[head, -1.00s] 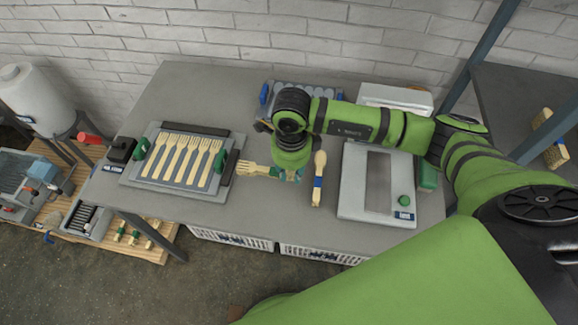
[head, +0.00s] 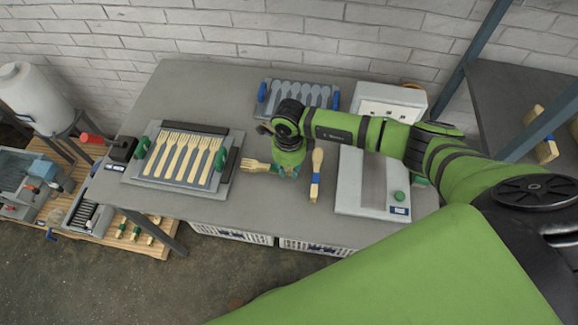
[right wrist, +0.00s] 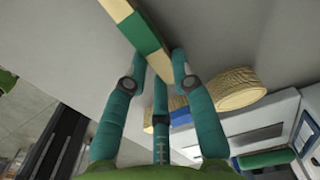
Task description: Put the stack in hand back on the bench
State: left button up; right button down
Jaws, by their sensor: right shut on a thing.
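A stack of wooden forks (head: 256,166) with a green band lies between the fingers of my right gripper (head: 289,173), its tines pointing left. The right wrist view shows this green-banded stack (right wrist: 143,32) between the teal fingertips (right wrist: 158,72), which are shut on it. It is low over the bench (head: 222,232), between the fork mould and the spoon stack; I cannot tell if it touches the top. My arm hides part of it in the head view. My left gripper is not in view.
A blue-banded spoon stack (head: 316,172) is close on the right, with a white and grey device (head: 350,190) beyond it. The fork mould (head: 180,160) is left, the spoon mould (head: 300,94) behind. The bench front is clear.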

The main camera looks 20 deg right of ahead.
jog(key=c, duration=1)
grip_release()
jog(key=shift+f, duration=0.1)
jog(key=shift+c, duration=0.2)
jog(key=shift+r, duration=0.35)
notch_tip(320, 180, up, 12)
jog(key=b, duration=0.3)
jog(key=shift+f, duration=0.2)
